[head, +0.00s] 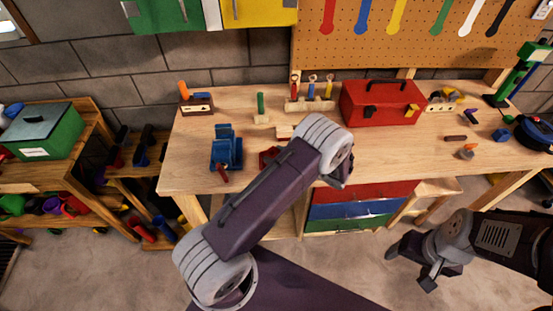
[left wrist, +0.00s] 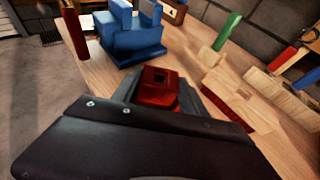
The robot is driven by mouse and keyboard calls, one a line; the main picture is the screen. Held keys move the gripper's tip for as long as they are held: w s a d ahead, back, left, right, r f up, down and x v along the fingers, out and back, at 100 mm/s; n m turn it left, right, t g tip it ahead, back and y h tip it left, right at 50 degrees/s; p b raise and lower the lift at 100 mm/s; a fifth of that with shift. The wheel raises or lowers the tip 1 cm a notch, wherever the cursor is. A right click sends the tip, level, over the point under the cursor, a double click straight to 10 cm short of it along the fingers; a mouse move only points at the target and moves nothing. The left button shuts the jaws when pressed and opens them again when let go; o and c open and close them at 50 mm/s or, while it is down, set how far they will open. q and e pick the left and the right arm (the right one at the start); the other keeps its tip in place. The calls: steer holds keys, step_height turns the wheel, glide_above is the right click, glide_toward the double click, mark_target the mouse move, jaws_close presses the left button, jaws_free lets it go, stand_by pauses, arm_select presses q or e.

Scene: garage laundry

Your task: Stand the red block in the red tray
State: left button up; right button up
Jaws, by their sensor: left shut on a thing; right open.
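My left gripper (left wrist: 160,92) is shut on a red block (left wrist: 158,80) with a dark square on its upper face, low over the workbench. In the head view my left arm hides the gripper; a bit of red (head: 268,157), perhaps the block, shows beside the arm. In the left wrist view a light wooden piece (left wrist: 228,88) with a red face lies right of the jaws. I cannot tell whether it is the red tray. My right gripper (head: 410,267) is open and empty, in front of the bench and above the floor.
A blue vise-like thing (head: 227,152) stands left of my left gripper, with a red handle (head: 223,174) in front. A green peg on a wooden base (head: 261,106), a tool rack (head: 310,104) and a red toolbox (head: 378,104) stand behind. The bench's right-front top (head: 400,155) is clear.

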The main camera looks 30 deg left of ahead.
arm_select(q)
step_height(320, 180, down, 2)
steer(key=shift+s+f, duration=0.1)
steer(key=shift+f, duration=0.5)
steer(key=o, duration=1.1)
steer(key=shift+r, duration=0.1)
